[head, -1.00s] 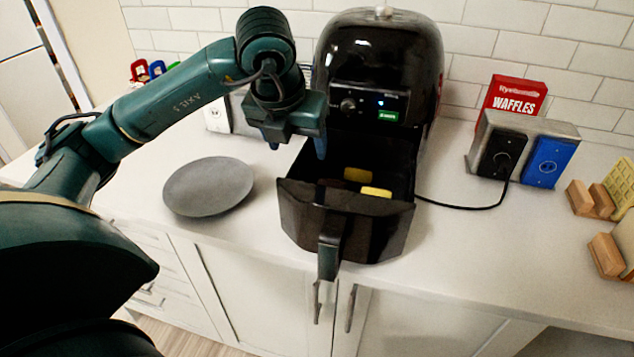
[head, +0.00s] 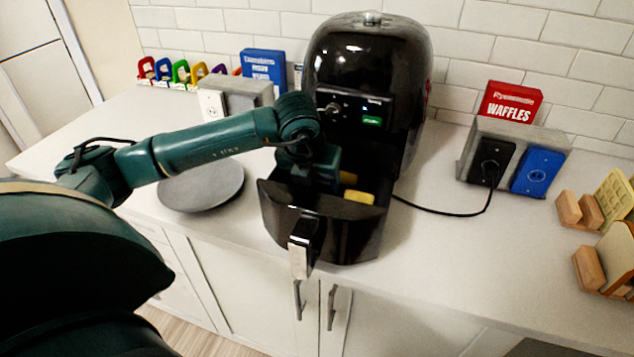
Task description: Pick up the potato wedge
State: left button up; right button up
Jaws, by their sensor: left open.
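Two yellow potato wedges lie in the open black drawer of the air fryer. The nearer wedge (head: 359,197) shows clearly; the farther wedge (head: 348,178) is partly hidden by my left gripper. My left gripper (head: 314,192) reaches down into the drawer (head: 335,240), to the left of the wedges. Its fingertips are hidden or too dark to make out, and I see nothing held in it. My right gripper is not in view.
The black air fryer (head: 370,60) stands behind the drawer. A grey plate (head: 205,188) lies to the left, under my left arm. An outlet box (head: 515,155), a red waffles box (head: 510,102) and wooden holders (head: 590,268) stand at right.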

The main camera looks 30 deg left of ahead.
aim_at(316, 189)
pick_arm(q)
jog(key=shift+w+f, duration=0.2)
jog(key=shift+f, duration=0.45)
jog(key=shift+c, duration=0.5)
jog(key=c, duration=0.6)
jog(key=shift+r, duration=0.15)
jog(key=shift+c, duration=0.2)
notch_tip(316, 189, up, 10)
jog(key=b, duration=0.1)
jog(key=shift+a, duration=0.15)
